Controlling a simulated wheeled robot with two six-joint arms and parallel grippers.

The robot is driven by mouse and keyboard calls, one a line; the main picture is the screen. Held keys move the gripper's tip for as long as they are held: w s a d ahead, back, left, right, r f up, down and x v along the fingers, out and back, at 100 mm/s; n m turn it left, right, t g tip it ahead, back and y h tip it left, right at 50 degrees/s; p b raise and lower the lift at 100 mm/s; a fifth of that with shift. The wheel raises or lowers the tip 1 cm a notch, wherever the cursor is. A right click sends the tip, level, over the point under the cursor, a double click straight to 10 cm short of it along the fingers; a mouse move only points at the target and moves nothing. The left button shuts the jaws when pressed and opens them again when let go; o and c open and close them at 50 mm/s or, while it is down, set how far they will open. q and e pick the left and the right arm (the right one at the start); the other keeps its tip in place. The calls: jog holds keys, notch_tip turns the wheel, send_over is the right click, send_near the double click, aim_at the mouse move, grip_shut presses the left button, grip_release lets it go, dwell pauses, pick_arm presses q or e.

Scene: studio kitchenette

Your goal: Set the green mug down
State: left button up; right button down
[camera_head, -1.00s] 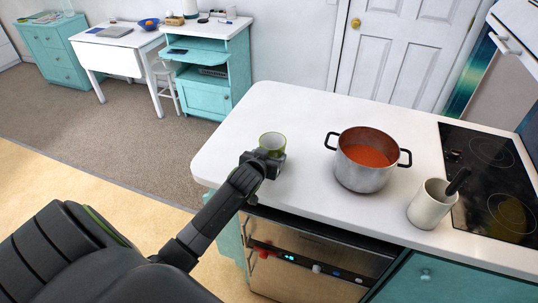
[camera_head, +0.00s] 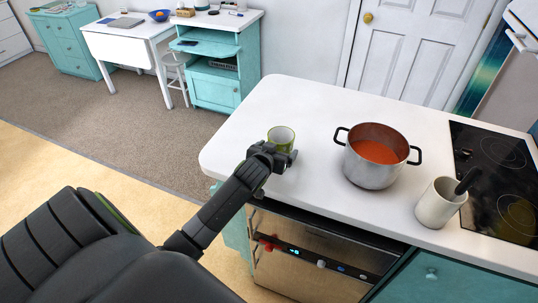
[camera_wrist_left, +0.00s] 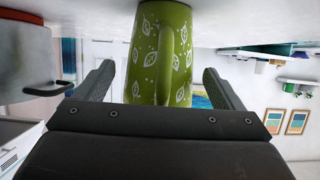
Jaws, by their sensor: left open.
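The green mug (camera_head: 281,138) stands upright at the left part of the white counter. In the left wrist view, which looks upside down, the mug (camera_wrist_left: 160,50) shows white leaf patterns, with its handle towards me. My left gripper (camera_head: 279,157) is at the near side of the mug. In the left wrist view the gripper (camera_wrist_left: 158,80) is open, one finger on each side of the mug with visible gaps. My right gripper is not in view.
A steel pot (camera_head: 374,168) of red soup stands to the mug's right on the counter (camera_head: 310,105). Further right are a cream utensil crock (camera_head: 438,205) and a black cooktop (camera_head: 497,165). Counter behind the mug is clear. The counter's left edge is close.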

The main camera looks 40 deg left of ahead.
pick_arm(q)
jog(key=b+v, duration=0.1)
jog(key=v, duration=1)
jog(key=shift+s, duration=0.25)
